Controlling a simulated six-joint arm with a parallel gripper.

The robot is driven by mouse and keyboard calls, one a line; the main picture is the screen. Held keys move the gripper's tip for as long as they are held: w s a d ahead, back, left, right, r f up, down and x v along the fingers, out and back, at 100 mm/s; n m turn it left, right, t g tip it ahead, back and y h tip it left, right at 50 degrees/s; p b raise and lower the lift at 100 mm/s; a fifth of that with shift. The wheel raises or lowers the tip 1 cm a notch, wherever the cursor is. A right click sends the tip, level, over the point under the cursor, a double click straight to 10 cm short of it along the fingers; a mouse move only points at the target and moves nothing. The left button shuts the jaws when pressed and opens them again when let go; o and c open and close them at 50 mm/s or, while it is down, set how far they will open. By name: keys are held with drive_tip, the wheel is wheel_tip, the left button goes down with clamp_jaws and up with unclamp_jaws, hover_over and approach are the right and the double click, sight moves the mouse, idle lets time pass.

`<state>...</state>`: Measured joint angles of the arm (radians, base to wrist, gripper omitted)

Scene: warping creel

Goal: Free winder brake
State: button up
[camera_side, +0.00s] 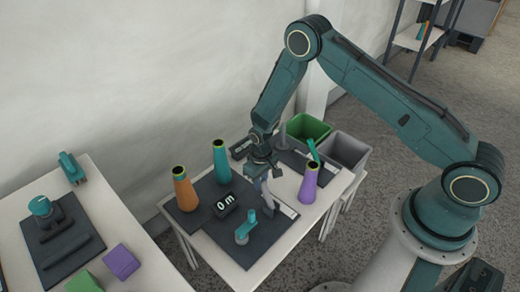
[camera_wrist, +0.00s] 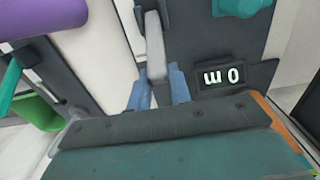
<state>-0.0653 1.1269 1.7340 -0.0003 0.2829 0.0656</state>
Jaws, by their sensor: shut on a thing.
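A light grey lever (camera_side: 267,192), which looks like the winder brake lever, stands on the dark winder plate (camera_side: 222,240), between the counter and the purple cone. In the wrist view the grey lever (camera_wrist: 155,45) runs up between the two bluish fingers. My gripper (camera_wrist: 158,84) is shut on it; in the side view my gripper (camera_side: 262,170) reaches down to its upper part. The counter (camera_side: 224,204) beside it reads "0 m" and shows upside down in the wrist view (camera_wrist: 220,77). A teal crank knob (camera_side: 245,228) sits at the plate's front. The lever's base is partly hidden.
Orange (camera_side: 185,190) and teal (camera_side: 220,162) cones stand left of my gripper. A purple cone (camera_side: 308,186) stands close on the right. Behind are a green bin (camera_side: 307,128) and a grey bin (camera_side: 347,150). A second table (camera_side: 110,225) at left holds a device and blocks.

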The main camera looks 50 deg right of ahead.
drive_tip(key=shift+w+f, duration=0.25)
drive_tip(key=shift+w, duration=0.05)
drive_tip(key=o, duration=0.8)
drive_tip(key=shift+w, duration=0.1)
drive_tip(key=shift+c, duration=0.2)
wheel_tip(320, 180, up, 7)
wheel_tip(320, 180, up, 14)
idle(1.1)
